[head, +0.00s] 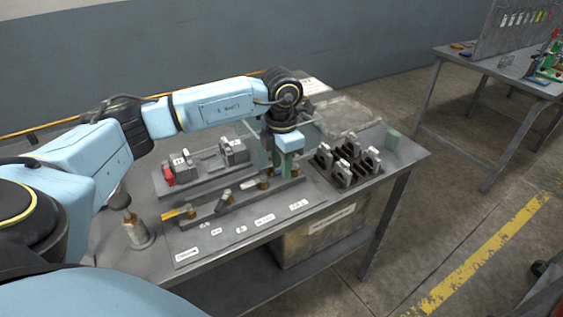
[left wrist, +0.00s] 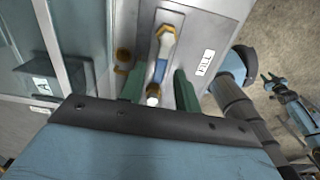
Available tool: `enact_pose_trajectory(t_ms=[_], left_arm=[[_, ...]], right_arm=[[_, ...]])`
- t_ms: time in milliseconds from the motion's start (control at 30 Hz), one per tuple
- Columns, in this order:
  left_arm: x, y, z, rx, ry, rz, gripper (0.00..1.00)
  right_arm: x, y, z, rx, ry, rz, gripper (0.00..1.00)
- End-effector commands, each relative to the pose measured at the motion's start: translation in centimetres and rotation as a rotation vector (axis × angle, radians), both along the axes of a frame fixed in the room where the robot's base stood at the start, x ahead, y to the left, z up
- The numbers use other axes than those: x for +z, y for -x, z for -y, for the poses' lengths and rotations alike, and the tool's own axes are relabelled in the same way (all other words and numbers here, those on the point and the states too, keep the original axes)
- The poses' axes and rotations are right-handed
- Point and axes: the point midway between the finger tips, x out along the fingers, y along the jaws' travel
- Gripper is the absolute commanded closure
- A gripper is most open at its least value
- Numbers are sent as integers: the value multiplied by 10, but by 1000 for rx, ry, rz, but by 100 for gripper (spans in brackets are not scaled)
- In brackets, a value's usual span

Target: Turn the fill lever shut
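The fill lever (left wrist: 165,58) shows in the left wrist view as a pale handle with a blue section, a brass pivot at its upper end and a pale tip at its lower end. It stands beside a white label (left wrist: 205,62) reading FILL. My left gripper (left wrist: 158,88) has its two green fingers apart, one on each side of the lever, with gaps visible. In the head view my left gripper (head: 284,168) is low over the right end of the valve rail (head: 210,211) and hides most of the fill lever. My right gripper (left wrist: 273,80) shows small at the right of the wrist view, its green fingers spread.
Other levers with brass fittings line the rail to the left. A red-marked fixture (head: 168,176) and grey blocks stand behind it. A dark rack of metal parts (head: 345,175) is right of my gripper.

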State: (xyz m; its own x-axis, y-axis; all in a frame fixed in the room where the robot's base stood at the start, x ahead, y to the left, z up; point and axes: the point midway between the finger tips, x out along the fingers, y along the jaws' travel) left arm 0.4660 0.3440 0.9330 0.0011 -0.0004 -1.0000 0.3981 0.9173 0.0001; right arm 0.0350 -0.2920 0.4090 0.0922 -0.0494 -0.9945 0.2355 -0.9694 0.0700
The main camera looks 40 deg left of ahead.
Motion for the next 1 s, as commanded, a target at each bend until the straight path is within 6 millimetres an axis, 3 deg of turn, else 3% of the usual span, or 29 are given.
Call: enact_pose_trajectory(t_ms=[467,1000], left_arm=[[-1,1,0,43,-3,-1,66],[0,3,22,561,0,-2,66]], right_arm=[[1,0,0,1,0,0,66],[12,1,0,1,1,-2,66]])
